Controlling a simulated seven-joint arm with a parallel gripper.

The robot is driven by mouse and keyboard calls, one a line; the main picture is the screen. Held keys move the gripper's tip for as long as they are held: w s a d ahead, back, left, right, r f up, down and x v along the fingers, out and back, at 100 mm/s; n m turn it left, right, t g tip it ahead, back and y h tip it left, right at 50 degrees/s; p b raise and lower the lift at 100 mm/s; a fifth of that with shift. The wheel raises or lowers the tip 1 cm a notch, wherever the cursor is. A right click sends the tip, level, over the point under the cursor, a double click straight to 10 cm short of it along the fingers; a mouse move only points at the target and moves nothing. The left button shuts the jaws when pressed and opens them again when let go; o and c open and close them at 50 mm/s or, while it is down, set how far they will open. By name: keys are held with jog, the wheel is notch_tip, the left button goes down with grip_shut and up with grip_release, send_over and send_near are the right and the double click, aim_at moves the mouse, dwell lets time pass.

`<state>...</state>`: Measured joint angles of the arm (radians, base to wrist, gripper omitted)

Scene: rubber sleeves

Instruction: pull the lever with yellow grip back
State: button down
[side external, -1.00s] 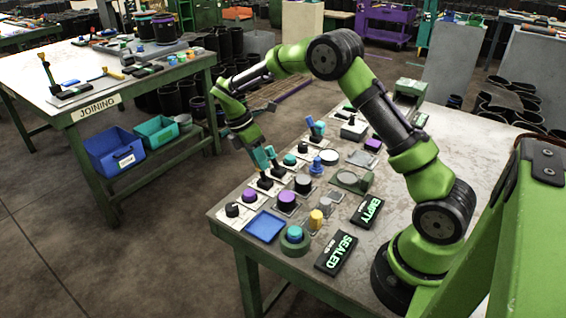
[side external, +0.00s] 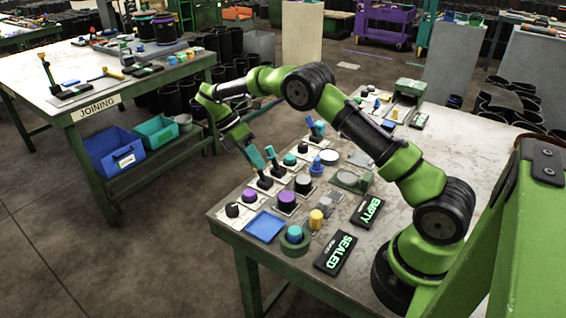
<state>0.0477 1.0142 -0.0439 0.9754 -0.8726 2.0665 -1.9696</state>
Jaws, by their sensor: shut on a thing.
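My gripper (side external: 259,164) reaches down from the upper left to the row of levers at the near table's left edge. Its jaws are shut on the grip of a lever (side external: 264,182), whose black base shows below the fingers. The jaws hide that grip, so its yellow colour does not show. A lever with a teal grip (side external: 270,153) stands close to the right of the jaws, tilted to the left. Another lever with a blue and teal grip (side external: 316,128) stands farther back.
Several knobs and buttons crowd the panel, among them a purple knob (side external: 249,195) and a yellow cylinder (side external: 316,218). A blue tray (side external: 265,226) and the EMPTY (side external: 367,211) and SEALED (side external: 337,253) signs lie in front. The table's right side is mostly clear.

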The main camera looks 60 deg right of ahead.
jog(key=c, duration=1)
grip_release()
jog(key=shift+o, duration=0.2)
jog(key=v, duration=0.7)
jog(key=shift+w+r, duration=0.15)
jog(key=shift+w, duration=0.05)
